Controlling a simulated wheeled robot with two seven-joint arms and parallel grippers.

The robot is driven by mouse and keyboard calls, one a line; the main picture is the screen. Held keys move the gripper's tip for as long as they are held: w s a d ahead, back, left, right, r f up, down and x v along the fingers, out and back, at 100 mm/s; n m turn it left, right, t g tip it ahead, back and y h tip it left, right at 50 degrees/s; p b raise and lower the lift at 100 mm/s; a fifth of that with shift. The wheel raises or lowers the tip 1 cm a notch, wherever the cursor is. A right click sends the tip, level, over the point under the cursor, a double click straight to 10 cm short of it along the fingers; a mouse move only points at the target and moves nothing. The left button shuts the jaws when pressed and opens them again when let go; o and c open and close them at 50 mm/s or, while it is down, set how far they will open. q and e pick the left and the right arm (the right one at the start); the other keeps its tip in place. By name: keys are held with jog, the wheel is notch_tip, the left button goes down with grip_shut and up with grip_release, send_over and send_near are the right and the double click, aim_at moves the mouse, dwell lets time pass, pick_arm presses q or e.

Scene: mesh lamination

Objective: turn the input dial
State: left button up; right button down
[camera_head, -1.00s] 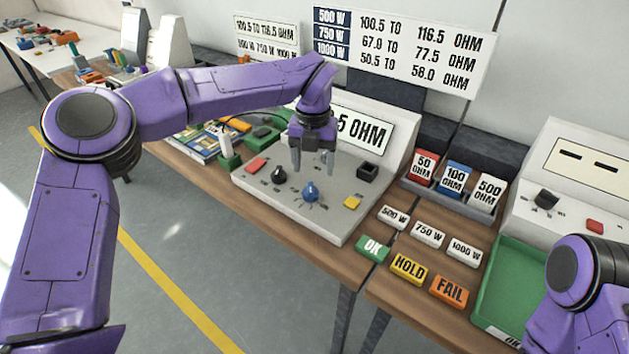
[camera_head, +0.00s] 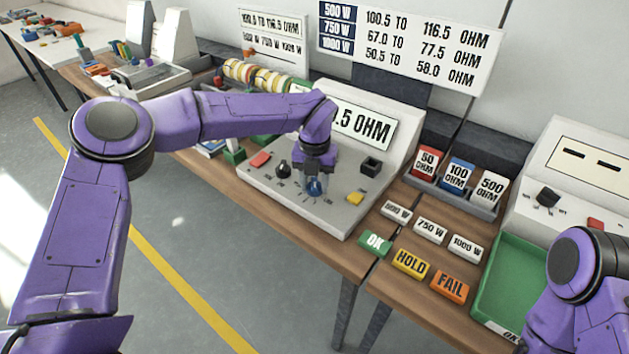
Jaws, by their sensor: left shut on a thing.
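The blue dial (camera_head: 315,188) sits on the sloped grey panel of the tester (camera_head: 290,202), below its display reading partly ".5 OHM". My left gripper (camera_head: 314,184) reaches down over the blue dial with its fingers around it, shut on it. The fingers hide part of the dial and its markings. A black dial (camera_head: 283,170) stands to the left on the same panel, clear of the gripper. My right arm shows at the lower right edge; its gripper is out of the picture.
On the panel are a red button (camera_head: 261,159), a yellow button (camera_head: 355,198) and a black square socket (camera_head: 371,165). OK, HOLD and FAIL blocks and watt tags lie to the right. A green tray (camera_head: 515,285) stands at the right. Wall charts hang behind.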

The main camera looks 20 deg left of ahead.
aim_at(314, 181)
pick_arm(q)
jog(key=shift+r, duration=0.1)
jog(key=m+p, duration=0.2)
jog(key=m, duration=0.1)
jog(key=shift+r+p, duration=0.1)
jog(key=shift+p, duration=0.25)
jog(key=shift+m+p, duration=1.1)
jog(key=shift+m, duration=1.4)
jog(key=o, duration=1.1)
jog(key=shift+c, duration=0.2)
notch_tip(314, 181, up, 10)
jog(key=b, duration=0.2)
jog(key=shift+r, duration=0.15)
